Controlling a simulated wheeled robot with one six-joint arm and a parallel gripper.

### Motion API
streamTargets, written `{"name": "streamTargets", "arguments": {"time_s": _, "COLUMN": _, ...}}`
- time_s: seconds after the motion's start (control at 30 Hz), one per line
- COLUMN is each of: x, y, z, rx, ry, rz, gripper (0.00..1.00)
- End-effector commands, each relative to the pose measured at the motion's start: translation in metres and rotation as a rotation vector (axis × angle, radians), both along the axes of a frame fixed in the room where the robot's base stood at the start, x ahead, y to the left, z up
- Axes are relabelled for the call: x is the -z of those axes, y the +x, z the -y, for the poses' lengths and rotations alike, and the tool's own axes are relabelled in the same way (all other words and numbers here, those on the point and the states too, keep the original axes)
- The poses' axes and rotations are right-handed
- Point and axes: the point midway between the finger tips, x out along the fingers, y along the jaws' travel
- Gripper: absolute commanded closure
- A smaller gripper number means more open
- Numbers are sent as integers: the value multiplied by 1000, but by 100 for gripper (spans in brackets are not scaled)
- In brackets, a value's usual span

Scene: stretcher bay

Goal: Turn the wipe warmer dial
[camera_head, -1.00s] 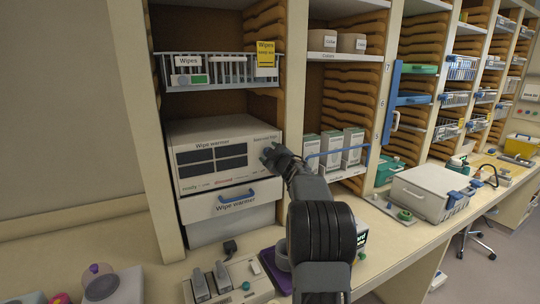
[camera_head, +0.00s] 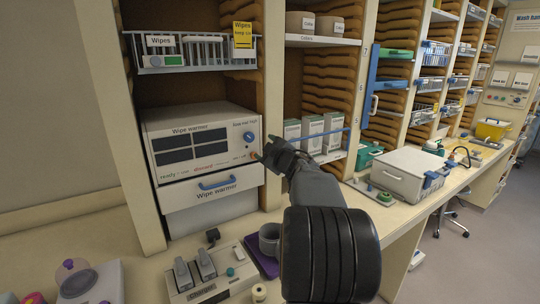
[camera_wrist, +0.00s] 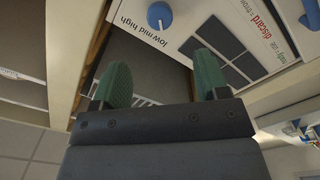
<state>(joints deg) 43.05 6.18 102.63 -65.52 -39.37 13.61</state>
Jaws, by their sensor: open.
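The wipe warmer (camera_head: 205,112) is a white box in the left shelf bay with dark panels on its front. Its blue dial (camera_head: 248,138) sits at the front's right side, under the "low mid high" lettering. My gripper (camera_head: 270,150) is just right of and below the dial in the head view. In the wrist view, the green fingertips of my gripper (camera_wrist: 164,76) are apart with nothing between them. The blue dial (camera_wrist: 159,15) shows beyond them near the top edge, apart from both fingers. Its exact pointer setting is too small to tell.
A drawer with a blue handle (camera_head: 217,183) is under the warmer. A wire wipes basket (camera_head: 190,52) hangs above it. A shelf with white boxes (camera_head: 312,133) stands to the right. A charger (camera_head: 212,275) and a purple tray (camera_head: 262,257) are on the counter below.

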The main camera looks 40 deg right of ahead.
Motion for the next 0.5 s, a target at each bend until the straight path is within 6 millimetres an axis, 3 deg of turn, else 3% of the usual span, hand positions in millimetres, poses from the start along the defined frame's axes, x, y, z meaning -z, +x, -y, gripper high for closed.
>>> {"name": "streamTargets", "arguments": {"time_s": 0.2, "x": 0, "y": -18, "z": -2, "rx": 0, "ry": 0, "rz": 0, "gripper": 32}}
{"name": "streamTargets", "arguments": {"time_s": 0.5, "x": 0, "y": -22, "z": -3, "rx": 0, "ry": 0, "rz": 0, "gripper": 32}}
